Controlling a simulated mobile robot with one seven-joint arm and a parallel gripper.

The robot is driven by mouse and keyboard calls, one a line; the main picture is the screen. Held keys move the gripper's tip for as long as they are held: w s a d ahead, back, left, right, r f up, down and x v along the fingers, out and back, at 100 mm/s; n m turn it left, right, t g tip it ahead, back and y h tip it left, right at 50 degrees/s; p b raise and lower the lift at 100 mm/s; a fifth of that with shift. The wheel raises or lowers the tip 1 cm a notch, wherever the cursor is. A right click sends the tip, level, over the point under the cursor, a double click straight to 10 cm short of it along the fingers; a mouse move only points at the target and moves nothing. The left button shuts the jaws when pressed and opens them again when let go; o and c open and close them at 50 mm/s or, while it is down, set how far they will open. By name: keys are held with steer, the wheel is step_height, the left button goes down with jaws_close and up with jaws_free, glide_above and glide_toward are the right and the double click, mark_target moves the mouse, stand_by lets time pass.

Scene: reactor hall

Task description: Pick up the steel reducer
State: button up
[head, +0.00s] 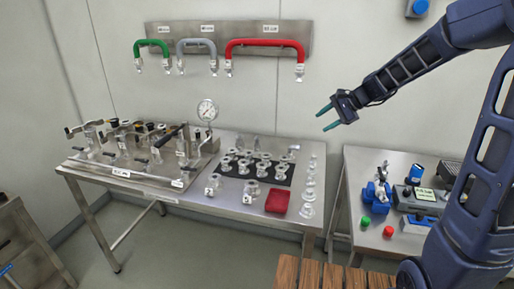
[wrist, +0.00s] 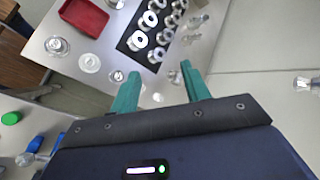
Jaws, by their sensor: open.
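My gripper (head: 323,120) is open and empty, high in the air to the right of and above the steel table (head: 225,205). In the wrist view its two green fingers (wrist: 160,72) are apart with nothing between them. Several small steel fittings (head: 264,156) stand on a black mat on the table, and they also show in the wrist view (wrist: 141,40). A row of pale, shiny fittings (head: 307,211) lies along the table's right edge. I cannot tell which fitting is the steel reducer.
A red tray (head: 278,201) sits at the table's front right. A second bench (head: 350,200) at the right carries a blue vise (head: 377,195) and boxes. Hoses (head: 265,42) hang on the wall rack.

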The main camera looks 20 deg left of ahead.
steer(key=w+a+f+m+y, duration=0.1)
steer(key=w+a+f+m, duration=0.25)
steer(key=w+a, duration=0.2)
steer(key=w+a+f+m+y, duration=0.2)
steer(key=w+a+f, duration=0.25)
steer(key=a, duration=0.25)
steer(key=m+t+y, duration=0.1)
steer(key=m+t, duration=0.1)
steer(key=m, duration=0.6)
glide_toward(257, 144)
steer(key=shift+w+a+f+n, duration=0.1)
steer(key=shift+w+a+n, duration=0.15)
steer(key=shift+w+a, duration=0.45)
steer(key=x, duration=1)
steer(key=shift+a+f, duration=0.15)
steer(key=shift+a, duration=0.15)
jaws_close()
